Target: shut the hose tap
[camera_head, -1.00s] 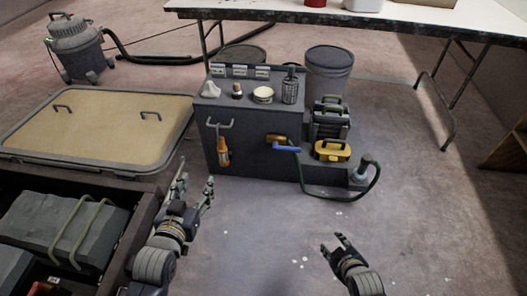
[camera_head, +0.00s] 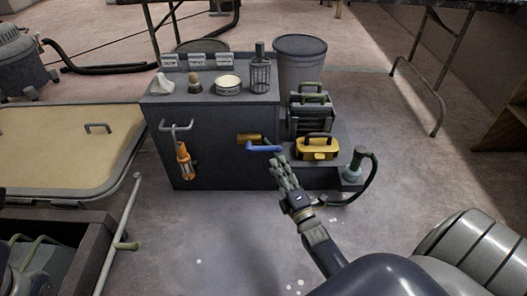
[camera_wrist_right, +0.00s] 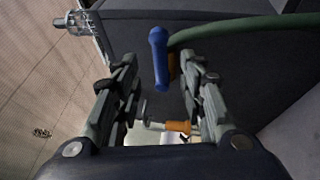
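The hose tap has a brass body (camera_head: 249,138) and a blue lever (camera_head: 264,149) on the front of a dark grey cabinet (camera_head: 222,165). The lever points right, roughly level, in the head view. My right gripper (camera_head: 279,163) is just below and right of the lever's end. In the right wrist view the blue lever (camera_wrist_right: 158,58) lies ahead of and between the open fingers of my right gripper (camera_wrist_right: 160,85), which hold nothing. I cannot tell whether a finger touches it. A green hose (camera_head: 374,180) loops at the right. My left gripper is not seen.
An orange-handled tool (camera_head: 184,160) hangs from a hook left of the tap. A yellow case (camera_head: 317,150) sits on a low step right of it. A tin (camera_head: 228,86) and a wire holder (camera_head: 260,76) stand on top.

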